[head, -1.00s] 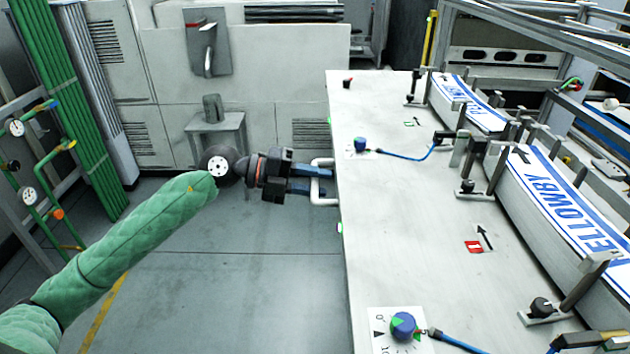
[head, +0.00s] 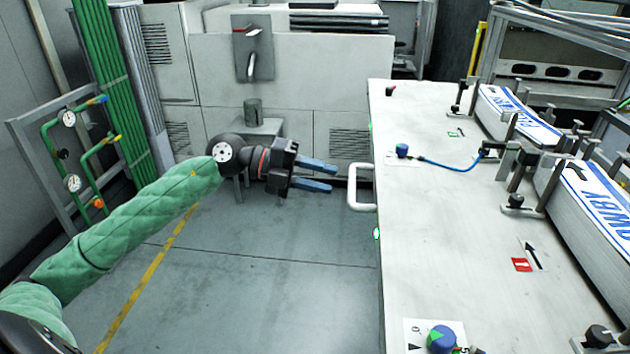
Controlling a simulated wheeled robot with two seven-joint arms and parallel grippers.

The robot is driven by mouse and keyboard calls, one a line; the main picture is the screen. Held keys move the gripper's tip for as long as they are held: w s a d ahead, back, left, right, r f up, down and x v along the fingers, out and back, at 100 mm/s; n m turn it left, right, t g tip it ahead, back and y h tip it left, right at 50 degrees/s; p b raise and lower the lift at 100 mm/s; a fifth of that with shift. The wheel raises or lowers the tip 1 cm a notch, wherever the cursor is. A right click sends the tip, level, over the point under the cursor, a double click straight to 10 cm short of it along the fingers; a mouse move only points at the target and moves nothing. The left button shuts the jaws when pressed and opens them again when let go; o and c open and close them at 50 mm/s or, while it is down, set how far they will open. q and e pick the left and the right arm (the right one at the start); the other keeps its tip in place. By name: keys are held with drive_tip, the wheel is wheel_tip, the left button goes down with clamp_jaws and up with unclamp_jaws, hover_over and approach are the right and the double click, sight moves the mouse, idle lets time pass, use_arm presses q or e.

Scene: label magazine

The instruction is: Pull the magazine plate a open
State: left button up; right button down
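The magazine plate (head: 440,235) is a large white panel on the right in the head view, with knobs and label stacks on it. Its white U-shaped handle (head: 353,187) sticks out from its left edge. My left gripper (head: 333,177) is open and empty, its two blue fingers apart and pointing at the handle. The fingertips are a little left of the handle and do not appear to touch it. My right gripper is not in view.
Stacks of printed labels (head: 590,200) stand between metal posts on the right of the plate. A blue hose (head: 450,168) runs across the plate from a blue knob (head: 402,150). Green pipes with gauges (head: 69,118) stand at the left. The floor (head: 270,290) left of the plate is clear.

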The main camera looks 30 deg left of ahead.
use_arm(q)
drive_tip(key=shift+s+a+r, duration=0.15)
drive_tip(key=shift+s+a, duration=0.05)
drive_tip(key=shift+a, duration=0.3)
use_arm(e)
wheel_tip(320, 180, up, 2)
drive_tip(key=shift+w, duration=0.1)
